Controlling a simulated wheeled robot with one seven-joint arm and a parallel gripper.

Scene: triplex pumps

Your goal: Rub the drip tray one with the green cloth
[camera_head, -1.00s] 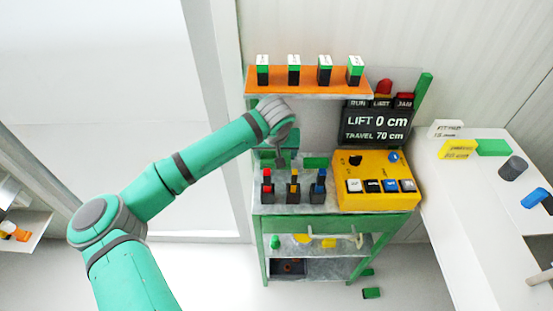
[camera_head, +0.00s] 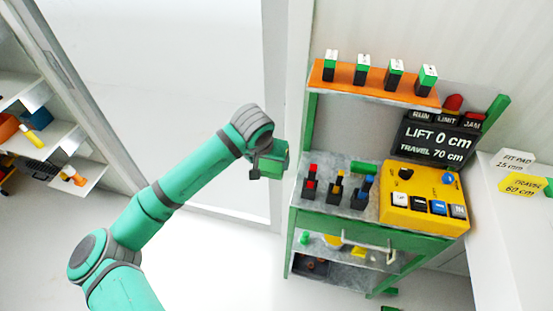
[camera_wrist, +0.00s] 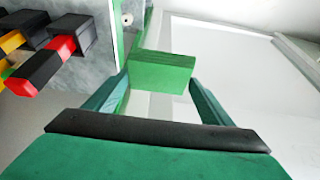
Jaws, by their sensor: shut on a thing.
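A green block-shaped piece (camera_wrist: 162,72), which looks like the green cloth, sits between the fingertips of my gripper (camera_wrist: 158,85) in the wrist view. My gripper is shut on it. In the head view my gripper (camera_head: 271,161) is just left of the cart, near its top level and clear of the levers; I cannot separate the cloth from the hand there. I cannot tell which thing is drip tray one. A dark open tray (camera_head: 311,266) lies on the cart's bottom shelf.
The cart top holds red, yellow and blue levers (camera_head: 339,188), a green block (camera_head: 364,167) and a yellow control box (camera_head: 424,196). An orange shelf (camera_head: 372,85) with several switches stands above. Shelves (camera_head: 78,170) are at far left. Floor left of the cart is clear.

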